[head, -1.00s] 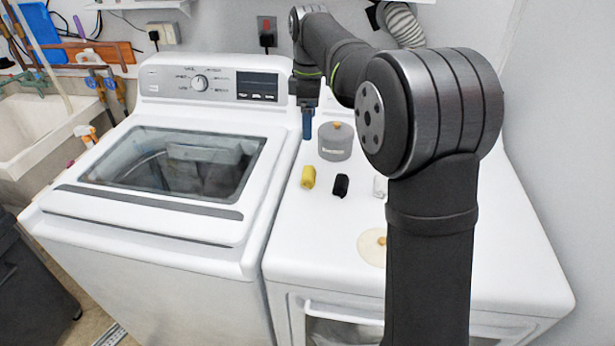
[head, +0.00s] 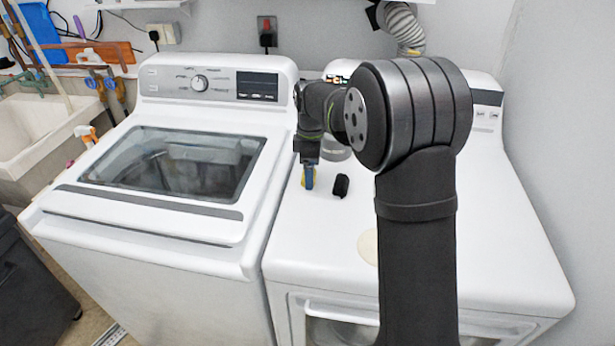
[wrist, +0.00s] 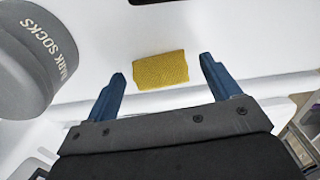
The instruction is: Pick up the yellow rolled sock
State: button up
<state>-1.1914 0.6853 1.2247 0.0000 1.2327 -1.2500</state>
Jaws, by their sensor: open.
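The yellow rolled sock (wrist: 160,71) lies on the white dryer top in the wrist view. It sits just beyond and between my two blue fingertips, with white surface showing around it. In the head view the sock (head: 303,181) is mostly hidden behind my gripper (head: 308,177). In the wrist view my gripper (wrist: 163,84) is open, its fingers apart and not visibly touching the sock.
A black rolled sock (head: 341,186) lies right of my gripper. A round cream lid (head: 368,246) lies nearer the front of the dryer (head: 470,240). The washer (head: 150,225) stands left.

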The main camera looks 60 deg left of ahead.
jog(key=shift+f, duration=0.95)
jog(key=shift+c, duration=0.4)
jog(key=c, duration=1)
